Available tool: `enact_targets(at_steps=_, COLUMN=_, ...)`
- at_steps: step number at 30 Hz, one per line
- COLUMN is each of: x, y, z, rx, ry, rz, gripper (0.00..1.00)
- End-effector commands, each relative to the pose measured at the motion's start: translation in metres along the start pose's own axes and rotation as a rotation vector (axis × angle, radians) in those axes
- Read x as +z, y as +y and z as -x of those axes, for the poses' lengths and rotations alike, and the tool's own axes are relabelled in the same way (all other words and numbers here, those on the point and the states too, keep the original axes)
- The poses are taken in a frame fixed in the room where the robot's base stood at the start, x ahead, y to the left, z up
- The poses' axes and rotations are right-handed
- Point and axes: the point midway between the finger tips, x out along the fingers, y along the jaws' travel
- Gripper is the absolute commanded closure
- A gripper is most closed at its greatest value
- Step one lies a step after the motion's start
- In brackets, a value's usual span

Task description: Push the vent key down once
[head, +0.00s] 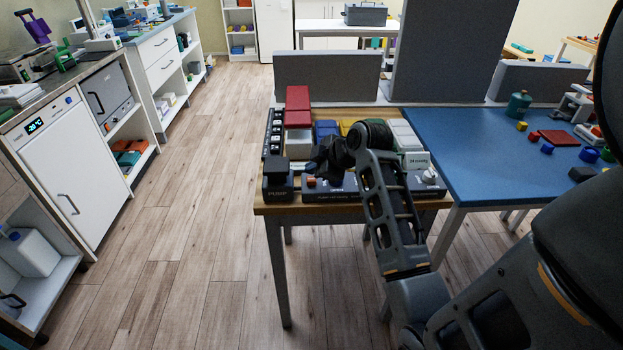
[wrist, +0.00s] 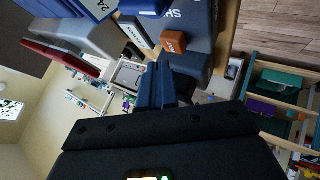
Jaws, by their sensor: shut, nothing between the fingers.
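No label reading "vent" is legible in either view. A small orange key (head: 310,182) sits at the left of a dark panel (head: 345,194) on the table's front edge. In the wrist view an orange key (wrist: 174,41), with a light marking too small to read, lies just beyond my fingertips. My gripper (head: 318,166) is shut and empty, low over the panel and close to the orange key; it also shows in the wrist view (wrist: 158,80). I see a gap to the key in the wrist view and cannot tell any contact. My arm hides the panel's middle.
Behind are red boxes (head: 298,98), blue boxes (head: 326,130) and a row of dark switches (head: 274,132). A white labelled block (head: 416,161) stands at right. A blue-topped table (head: 470,160) adjoins. The floor at left is clear.

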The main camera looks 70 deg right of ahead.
Motion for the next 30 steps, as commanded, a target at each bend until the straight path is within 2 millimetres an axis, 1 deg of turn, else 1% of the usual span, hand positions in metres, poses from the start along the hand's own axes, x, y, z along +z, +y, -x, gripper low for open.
enact_targets(at_steps=13, x=0.0001, y=-0.0001, z=-0.0001, rx=0.0, ry=0.0, rz=0.0, gripper=1.0)
enact_targets(at_steps=22, x=0.0041, y=-0.0044, z=-0.0057, rx=-0.001, ry=0.0, rz=0.0, gripper=1.0)
enact_targets(at_steps=30, x=0.0043, y=-0.0043, z=-0.0057, rx=0.0, ry=0.0, rz=0.0, gripper=1.0)
